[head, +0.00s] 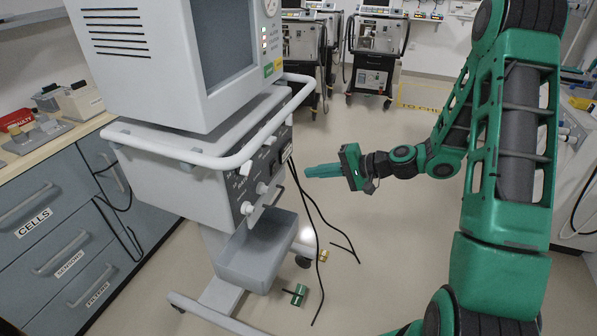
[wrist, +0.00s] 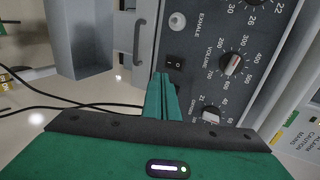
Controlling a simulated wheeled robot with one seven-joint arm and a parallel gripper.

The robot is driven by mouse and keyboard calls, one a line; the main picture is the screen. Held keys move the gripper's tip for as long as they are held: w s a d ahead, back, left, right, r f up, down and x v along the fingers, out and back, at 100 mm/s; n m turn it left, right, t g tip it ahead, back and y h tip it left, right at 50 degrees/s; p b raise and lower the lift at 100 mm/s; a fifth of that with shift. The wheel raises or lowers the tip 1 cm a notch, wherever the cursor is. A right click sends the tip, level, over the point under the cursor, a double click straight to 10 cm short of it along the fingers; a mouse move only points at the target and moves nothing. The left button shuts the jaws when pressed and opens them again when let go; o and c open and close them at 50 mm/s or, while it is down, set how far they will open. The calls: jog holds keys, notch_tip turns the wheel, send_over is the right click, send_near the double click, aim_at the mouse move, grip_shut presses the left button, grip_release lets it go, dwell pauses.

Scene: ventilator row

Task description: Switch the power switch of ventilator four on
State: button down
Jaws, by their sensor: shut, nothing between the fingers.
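A grey-white ventilator (head: 175,165) on a wheeled stand fills the left middle of the head view. No number four can be read on it. In the wrist view, its dark control panel (wrist: 205,88) carries a small black rocker power switch (wrist: 175,63) beside the word EXHALE. I cannot tell which side of the switch is pressed. My green gripper (head: 308,171) is shut and empty, reaching from the right towards the panel. In the wrist view, the fingertips (wrist: 162,78) appear just below and left of the switch; contact cannot be told.
A volume knob (wrist: 232,63) and a lower knob (wrist: 211,114) sit close to the switch. A grey bin (head: 255,262) hangs below the panel. Black cables (head: 318,215) run down to the floor. Drawers (head: 50,225) line the left; other ventilators (head: 375,50) stand behind.

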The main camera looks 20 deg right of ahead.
jog(key=shift+f+v, duration=0.15)
jog(key=shift+v, duration=0.85)
jog(key=shift+f+v, duration=0.2)
jog(key=shift+v, duration=0.8)
jog(key=shift+s, duration=0.2)
jog(key=s+d+r+g+h, duration=0.2)
jog(key=s+d, duration=0.3)
jog(key=s, duration=0.6)
jog(key=s+d+r+g+h, duration=0.3)
jog(key=s+d+r+h, duration=0.1)
jog(key=s, duration=0.8)
jog(key=s+d+r+g+h, duration=0.2)
jog(key=s+d+r+h, duration=0.2)
jog(key=s, duration=0.7)
jog(key=shift+s+d+n+g+h, duration=0.2)
jog(key=shift+d+n+g+h, duration=0.15)
jog(key=shift+d, duration=0.65)
